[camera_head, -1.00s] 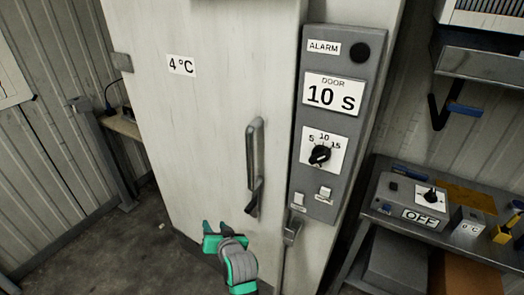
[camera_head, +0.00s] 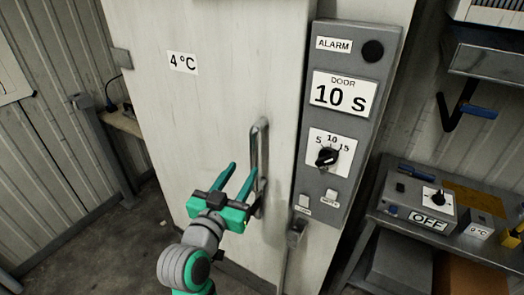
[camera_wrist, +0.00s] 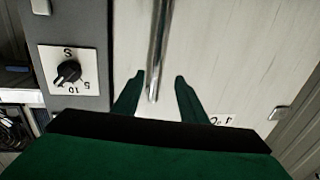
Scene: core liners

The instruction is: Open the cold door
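The cold door (camera_head: 175,110) is a tall pale panel with a "4 °C" label, and it looks closed. Its upright metal handle (camera_head: 263,140) is on the door's right side. My gripper (camera_head: 241,171) is open in front of the handle's lower half, with its green fingers pointing up toward the door. In the wrist view the handle bar (camera_wrist: 158,50) runs down between the two spread fingertips (camera_wrist: 158,75), apart from both. How far the bar reaches in between the fingers is hard to tell. The lower end of the handle is partly behind my gripper.
A grey control panel (camera_head: 324,205) with "ALARM", "DOOR 10 S" and a black dial (camera_head: 327,157) is right of the handle. A metal bench (camera_head: 372,208) with an "OFF" box (camera_head: 418,205) stands at the right. Floor is clear at lower left.

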